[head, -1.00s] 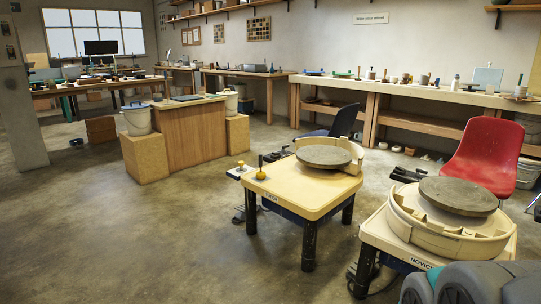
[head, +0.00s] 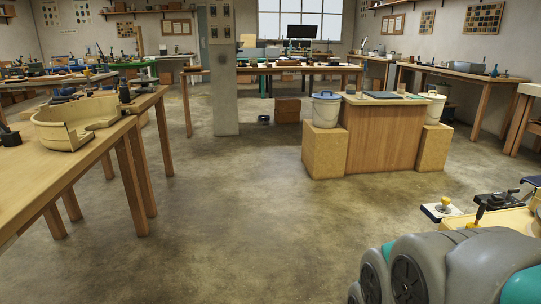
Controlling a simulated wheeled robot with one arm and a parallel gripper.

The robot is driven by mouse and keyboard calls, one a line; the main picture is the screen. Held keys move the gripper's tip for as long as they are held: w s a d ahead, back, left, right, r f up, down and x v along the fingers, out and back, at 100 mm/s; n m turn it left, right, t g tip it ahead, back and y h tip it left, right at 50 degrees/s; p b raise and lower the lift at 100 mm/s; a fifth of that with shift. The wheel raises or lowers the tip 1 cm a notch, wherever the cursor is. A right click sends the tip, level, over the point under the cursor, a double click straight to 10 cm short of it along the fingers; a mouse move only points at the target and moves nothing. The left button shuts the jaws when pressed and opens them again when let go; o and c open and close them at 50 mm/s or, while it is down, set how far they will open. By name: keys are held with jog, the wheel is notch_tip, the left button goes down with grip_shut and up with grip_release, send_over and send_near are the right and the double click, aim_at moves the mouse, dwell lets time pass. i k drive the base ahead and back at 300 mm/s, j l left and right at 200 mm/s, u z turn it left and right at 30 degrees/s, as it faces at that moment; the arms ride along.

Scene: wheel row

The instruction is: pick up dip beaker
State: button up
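I cannot make out a dip beaker for certain in the head view. Many small items on the far tables and shelves are too small to tell apart. Part of my own grey and teal arm shows at the lower right. My gripper is not in view.
A wooden table (head: 60,170) with a cream splash-pan part (head: 75,122) stands at the left. A pillar (head: 222,70) rises behind. The floor (head: 215,215) between is clear.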

aim_at(401, 87)
jog(key=i+j+u, duration=0.1)
jog(key=i, duration=2)
jog(key=i+l+z, duration=0.2)
jog(key=i+z, duration=0.25)
jog(key=i, duration=0.25)
jog(key=i+z, duration=0.45)
jog(key=i, duration=0.3)
jog(key=i+j+z, duration=0.4)
jog(key=i, duration=0.3)
jog(key=l, duration=0.1)
